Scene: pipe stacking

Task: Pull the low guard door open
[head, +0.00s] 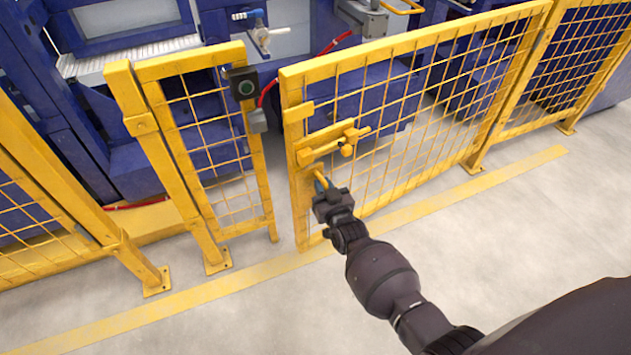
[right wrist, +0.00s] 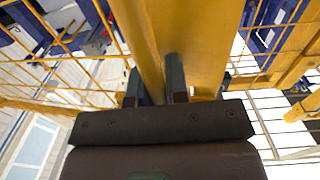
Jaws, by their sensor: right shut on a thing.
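The low guard door (head: 398,112) is a yellow frame with wire mesh in the middle of the head view. A gap shows between its left edge and the narrow fixed mesh panel (head: 208,140), so it stands ajar. A yellow latch (head: 328,145) sits on the door's left upright. My right gripper (head: 322,184) is at that upright just below the latch. In the right wrist view its two fingers (right wrist: 160,88) are shut on a yellow bar, the door handle (right wrist: 150,55). The fingertips are partly hidden in the head view. My left gripper is not in view.
Blue machines stand behind the fence. A yellow line (head: 440,206) runs along the floor in front. The grey floor (head: 520,240) on the near side is clear apart from my arm.

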